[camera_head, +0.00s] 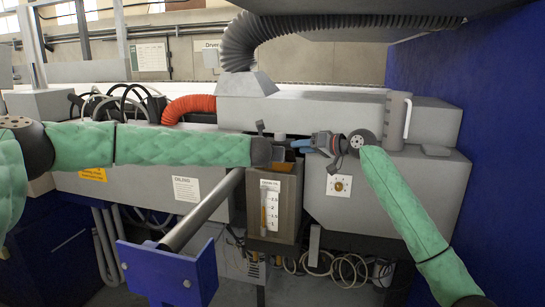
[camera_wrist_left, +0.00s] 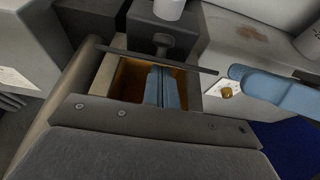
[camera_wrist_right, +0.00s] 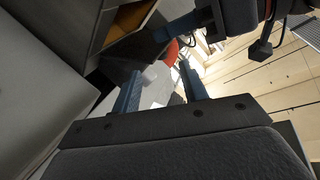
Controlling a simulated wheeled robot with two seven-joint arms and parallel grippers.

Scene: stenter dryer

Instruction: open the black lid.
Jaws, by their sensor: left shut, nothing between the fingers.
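The oil tank (camera_head: 285,213) stands upright in the middle of the head view, with a level gauge on its front. In the left wrist view its top (camera_wrist_left: 103,78) is open and the orange-brown inside shows. The black lid (camera_wrist_left: 190,67) shows there nearly edge-on, as a thin dark strip along the far side of the opening, raised off it. My left gripper (camera_wrist_left: 161,72) is shut and empty, its fingertips over the opening close to the lid; contact is unclear. My right gripper (camera_head: 308,143) is right of the opening. Its fingers (camera_wrist_right: 162,85) are apart with nothing between them.
A grey machine housing (camera_head: 330,205) stands right of the tank. A blue bracket with a roller bar (camera_head: 203,210) is in front at the left. An orange hose (camera_head: 188,105) lies behind my left arm. A blue wall (camera_head: 490,130) bounds the right side.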

